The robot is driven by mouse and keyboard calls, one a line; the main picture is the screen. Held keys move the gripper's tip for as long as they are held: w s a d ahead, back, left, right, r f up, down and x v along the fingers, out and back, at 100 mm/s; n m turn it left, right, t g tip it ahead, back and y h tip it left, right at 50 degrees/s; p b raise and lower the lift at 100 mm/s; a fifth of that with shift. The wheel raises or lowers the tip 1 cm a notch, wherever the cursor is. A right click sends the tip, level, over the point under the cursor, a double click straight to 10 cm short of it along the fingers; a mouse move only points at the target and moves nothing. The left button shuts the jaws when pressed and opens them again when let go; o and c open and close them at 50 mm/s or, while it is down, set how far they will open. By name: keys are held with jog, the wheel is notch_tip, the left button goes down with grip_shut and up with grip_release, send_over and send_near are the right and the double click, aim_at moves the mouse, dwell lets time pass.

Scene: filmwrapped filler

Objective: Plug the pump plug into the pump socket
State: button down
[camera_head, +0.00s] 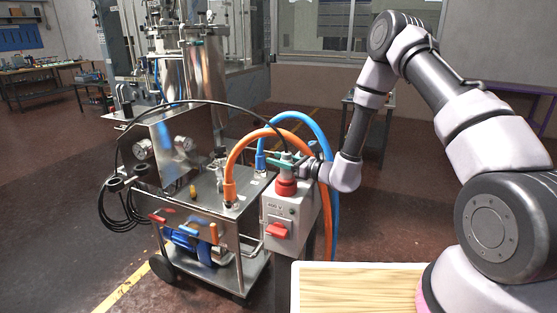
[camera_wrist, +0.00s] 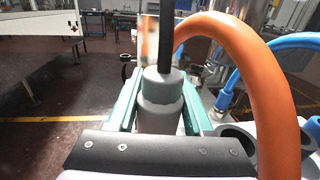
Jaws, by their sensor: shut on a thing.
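The pump plug (camera_wrist: 160,104) is a grey stepped cylinder with a black cable (camera_wrist: 165,45) rising from its top. My gripper (camera_wrist: 160,92) is shut on it, one green finger on each side. In the head view my gripper (camera_head: 284,161) holds the plug (camera_head: 286,170) upright, directly above the red pump socket (camera_head: 286,188). The socket sits on top of a light grey box (camera_head: 279,222) on a post. The plug's lower end meets the socket in the picture; I cannot tell how far it is inside. The socket is hidden in the wrist view.
An orange hose (camera_head: 248,137) and a blue hose (camera_head: 325,140) arch close behind my gripper. The steel pump cart (camera_head: 205,225) stands left of the box. The cable (camera_head: 190,101) loops over it. A wooden-topped table (camera_head: 350,290) is in front.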

jog(key=shift+c, duration=1.1)
grip_release()
jog(key=shift+f, duration=0.15)
jog(key=v, duration=1)
jog(key=s+d+r+n+g+h, duration=0.1)
jog(key=s+r+n+g, duration=0.45)
jog(key=r, duration=0.35)
jog(key=s+r+n+g+h, duration=0.1)
jog(key=s+r+n+g, duration=0.5)
jog(key=r, duration=0.4)
jog(key=s+d+r+n+t+h, duration=0.4)
jog(key=s+d+r+t+h, duration=0.1)
jog(key=d, duration=0.5)
jog(key=s+d+r+n+t+h, duration=0.4)
jog(key=s+d+r+t+h, duration=0.1)
jog(key=d+r, duration=0.4)
jog(key=shift+s+d+h, duration=0.5)
jog(key=shift+s+h, duration=0.4)
jog(key=shift+s, duration=0.15)
